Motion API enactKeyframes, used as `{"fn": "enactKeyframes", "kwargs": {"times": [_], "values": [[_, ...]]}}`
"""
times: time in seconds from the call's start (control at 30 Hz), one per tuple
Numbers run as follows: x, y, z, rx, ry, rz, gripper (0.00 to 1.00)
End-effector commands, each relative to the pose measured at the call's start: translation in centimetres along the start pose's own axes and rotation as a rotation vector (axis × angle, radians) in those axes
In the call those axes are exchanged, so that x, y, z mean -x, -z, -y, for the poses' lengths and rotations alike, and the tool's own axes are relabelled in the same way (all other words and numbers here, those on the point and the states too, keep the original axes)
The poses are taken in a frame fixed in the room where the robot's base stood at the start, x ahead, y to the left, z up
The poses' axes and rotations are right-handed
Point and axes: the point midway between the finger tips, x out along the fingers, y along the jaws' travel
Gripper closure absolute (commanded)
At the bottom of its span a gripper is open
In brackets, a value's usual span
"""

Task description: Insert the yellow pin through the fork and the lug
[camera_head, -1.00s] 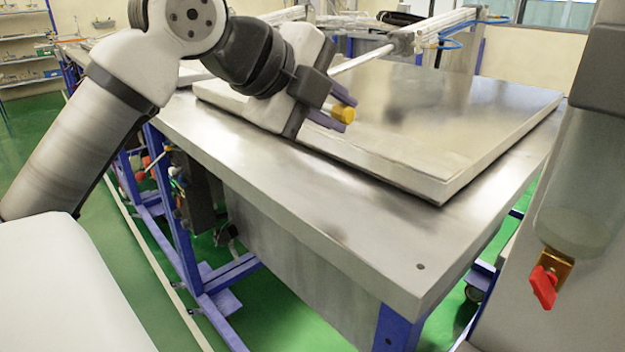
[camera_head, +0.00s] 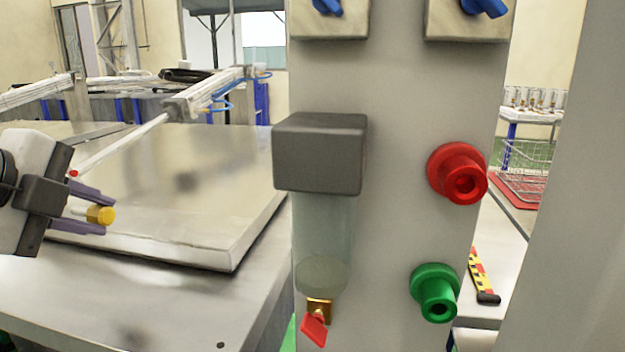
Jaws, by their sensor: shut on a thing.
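My gripper (camera_head: 92,210) is at the left edge of the head view, its purple fingers shut on the yellow pin (camera_head: 100,215). The pin's yellow head points right, and part of its pale shank shows between the fingers. My gripper holds the pin in front of a metal lid (camera_head: 200,190) on the table. A pneumatic cylinder (camera_head: 205,92) lies behind, with its rod (camera_head: 125,143) reaching down left toward a small red tip (camera_head: 73,173). The rod's end is close behind my gripper in the picture. I cannot make out the fork and the lug.
A grey panel (camera_head: 395,120) fills the middle, with a red button (camera_head: 458,173), a green button (camera_head: 436,292) and a filter bowl (camera_head: 321,240) with a red tap (camera_head: 314,329). The steel table (camera_head: 180,305) is bare in front of the lid. A wire basket (camera_head: 525,170) stands far right.

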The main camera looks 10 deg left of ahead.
Motion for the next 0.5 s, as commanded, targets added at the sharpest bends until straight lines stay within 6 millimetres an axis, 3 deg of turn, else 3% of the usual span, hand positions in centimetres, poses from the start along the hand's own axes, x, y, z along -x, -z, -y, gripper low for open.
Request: {"fn": "enactKeyframes", "kwargs": {"times": [0.03, 0.5], "values": [[2.12, -1.22, -0.71, 0.030, -0.035, 0.066, 0.98], [1.76, -1.28, -1.08, 0.034, -0.091, 0.065, 0.98]]}}
